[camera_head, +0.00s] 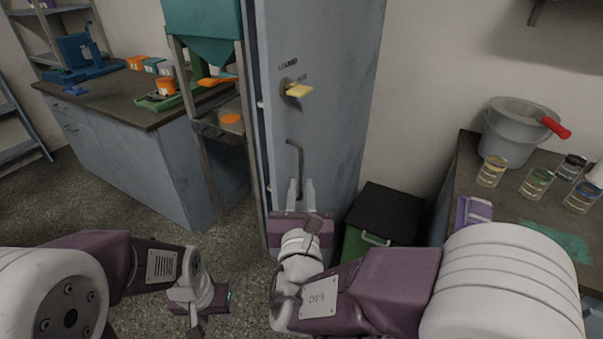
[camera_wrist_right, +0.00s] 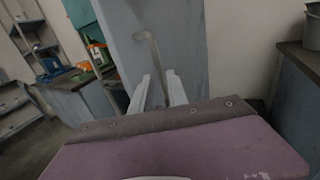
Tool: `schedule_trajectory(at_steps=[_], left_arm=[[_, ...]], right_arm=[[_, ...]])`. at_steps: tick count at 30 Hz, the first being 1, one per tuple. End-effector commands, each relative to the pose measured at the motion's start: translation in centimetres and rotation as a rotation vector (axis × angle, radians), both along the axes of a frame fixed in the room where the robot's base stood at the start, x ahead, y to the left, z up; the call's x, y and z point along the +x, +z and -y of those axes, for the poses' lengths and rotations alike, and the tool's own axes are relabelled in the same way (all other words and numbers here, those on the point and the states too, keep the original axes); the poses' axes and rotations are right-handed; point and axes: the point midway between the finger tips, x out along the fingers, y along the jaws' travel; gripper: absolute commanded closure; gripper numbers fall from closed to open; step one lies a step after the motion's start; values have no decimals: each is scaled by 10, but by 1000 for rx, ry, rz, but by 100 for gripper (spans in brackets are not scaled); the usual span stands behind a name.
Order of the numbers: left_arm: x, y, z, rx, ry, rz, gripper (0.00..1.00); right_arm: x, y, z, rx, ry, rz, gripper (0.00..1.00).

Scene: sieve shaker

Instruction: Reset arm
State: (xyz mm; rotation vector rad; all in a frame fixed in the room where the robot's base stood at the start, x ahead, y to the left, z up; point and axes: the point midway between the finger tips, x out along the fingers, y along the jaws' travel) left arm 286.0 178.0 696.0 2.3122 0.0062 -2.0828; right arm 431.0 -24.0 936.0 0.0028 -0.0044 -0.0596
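My right gripper (camera_head: 301,187) points forward near the front of a tall blue-grey cabinet (camera_head: 325,110). Its two pale fingers are apart with nothing between them. They show just below the cabinet's bent handle (camera_head: 296,155); I cannot tell whether they touch it. In the right wrist view the open fingers (camera_wrist_right: 160,88) stand in front of the same handle (camera_wrist_right: 156,55). My left gripper (camera_head: 205,305) hangs low over the floor at the lower left. Its fingers are mostly hidden, so its opening does not show.
A black-topped green bin (camera_head: 390,212) stands right of the cabinet. The right bench holds a grey bucket (camera_head: 515,135) and several jars (camera_head: 492,171). A left workbench (camera_head: 150,118) stands behind open floor (camera_head: 95,205).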

Motion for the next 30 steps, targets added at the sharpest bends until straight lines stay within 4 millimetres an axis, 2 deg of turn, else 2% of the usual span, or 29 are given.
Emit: schedule_trajectory(at_steps=[3, 6, 18, 20, 23, 24, 26, 27, 29, 30], left_arm=[[0, 2, 0, 0, 0, 0, 64], [0, 2, 0, 0, 0, 0, 64], [0, 2, 0, 0, 0, 0, 64], [0, 2, 0, 0, 0, 0, 64], [0, 2, 0, 0, 0, 0, 64], [0, 2, 0, 0, 0, 0, 64], [0, 2, 0, 0, 0, 0, 64], [0, 2, 0, 0, 0, 0, 64], [0, 2, 0, 0, 0, 0, 64], [0, 2, 0, 0, 0, 0, 64]], right_arm=[[-16, 1, -2, 0, 3, 0, 80], [-21, 0, -1, -1, -1, 0, 80], [-21, 0, 0, -1, -3, 0, 80], [-18, 0, 6, -1, -20, 0, 80], [-2, 1, 48, 1, -136, 2, 80], [6, 1, 77, 4, -213, 3, 80], [8, -4, 130, 24, -367, -18, 80], [3, -14, 165, 51, -482, -50, 80], [-13, -34, 215, 120, -659, -116, 80], [-29, -50, 245, 186, -783, -161, 80]])
